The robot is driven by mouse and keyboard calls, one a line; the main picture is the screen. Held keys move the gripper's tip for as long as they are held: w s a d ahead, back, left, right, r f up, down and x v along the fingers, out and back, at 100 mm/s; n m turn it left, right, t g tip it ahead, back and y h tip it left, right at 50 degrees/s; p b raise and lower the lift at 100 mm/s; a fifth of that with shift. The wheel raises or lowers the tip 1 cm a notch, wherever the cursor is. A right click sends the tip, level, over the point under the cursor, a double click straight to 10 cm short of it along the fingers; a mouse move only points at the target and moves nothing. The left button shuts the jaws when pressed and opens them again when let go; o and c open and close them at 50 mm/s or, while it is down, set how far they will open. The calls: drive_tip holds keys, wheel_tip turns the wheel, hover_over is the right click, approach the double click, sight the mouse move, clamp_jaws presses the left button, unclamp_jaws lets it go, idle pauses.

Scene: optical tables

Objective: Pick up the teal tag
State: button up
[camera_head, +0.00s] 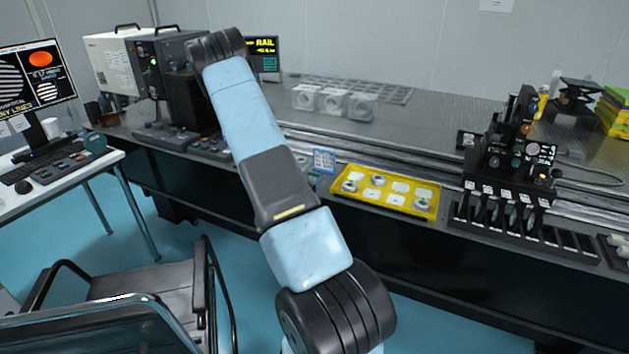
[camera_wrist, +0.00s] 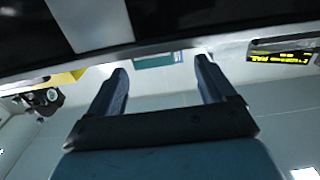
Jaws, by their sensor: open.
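My gripper (camera_wrist: 160,64) is open in the wrist view, with its two dark fingers apart and nothing between them. A flat teal piece with a pale part (camera_wrist: 157,60) shows beyond the fingertips, near the table's edge; it may be the teal tag, but its face is not clear. In the head view, a small blue-framed card (camera_head: 324,160) stands at the table's front, left of the yellow tray; I cannot tell whether it is the same piece. My arm hides my gripper in the head view.
The yellow tray (camera_head: 385,208) holds several round mounts and pale cards. A dark rack (camera_head: 522,228) with several slots stands to its right. The optical table (camera_head: 440,120) has clear room behind the rail. A black chair (camera_head: 140,285) stands at the front left.

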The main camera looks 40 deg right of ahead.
sight(313, 174)
drive_tip(key=shift+s+x, duration=0.2)
drive_tip(key=shift+x, duration=2.6)
drive_tip(key=c, duration=1)
drive_tip(key=shift+c, duration=0.2)
